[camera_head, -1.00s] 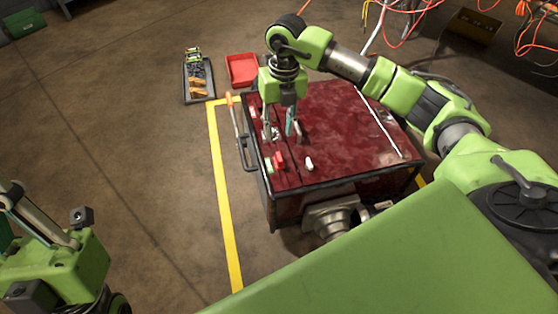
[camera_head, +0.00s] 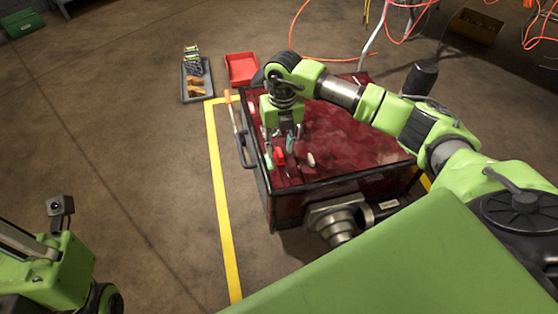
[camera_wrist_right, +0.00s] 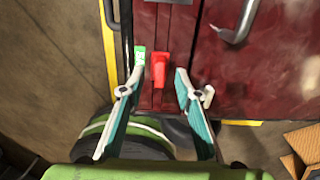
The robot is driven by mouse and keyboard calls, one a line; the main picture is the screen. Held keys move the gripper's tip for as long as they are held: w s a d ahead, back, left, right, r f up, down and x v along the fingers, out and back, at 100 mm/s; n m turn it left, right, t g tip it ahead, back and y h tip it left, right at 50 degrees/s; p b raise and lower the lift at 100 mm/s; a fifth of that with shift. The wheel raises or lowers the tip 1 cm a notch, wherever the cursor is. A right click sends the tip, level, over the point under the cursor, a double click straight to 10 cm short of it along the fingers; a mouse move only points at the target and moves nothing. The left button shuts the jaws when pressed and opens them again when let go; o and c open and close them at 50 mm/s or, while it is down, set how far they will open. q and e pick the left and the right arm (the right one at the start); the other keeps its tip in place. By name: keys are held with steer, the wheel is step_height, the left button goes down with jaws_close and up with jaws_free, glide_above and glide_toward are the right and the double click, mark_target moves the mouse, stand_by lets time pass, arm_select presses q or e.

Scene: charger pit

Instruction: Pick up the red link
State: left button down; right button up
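The red link (camera_head: 279,157) lies on the dark red top of the chest (camera_head: 350,140), near its left edge. In the right wrist view the red link (camera_wrist_right: 158,70) shows between and just beyond the fingertips. My right gripper (camera_head: 280,146) is over it, pointing down. The right wrist view shows the gripper (camera_wrist_right: 159,83) open and empty, with teal and white fingers apart on both sides of the link. Part of my left arm's end (camera_head: 50,270) shows at the lower left; its fingers are not clear.
A green piece (camera_wrist_right: 139,58) lies just left of the red link, and a pale piece (camera_head: 311,160) lies to its right. A black handle (camera_head: 247,150) edges the chest. A red tray (camera_head: 242,69) and a dark tray (camera_head: 197,92) stand on the floor beyond.

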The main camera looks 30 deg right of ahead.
steer(key=shift+f, duration=0.85)
steer(key=shift+r, duration=0.1)
jaws_close()
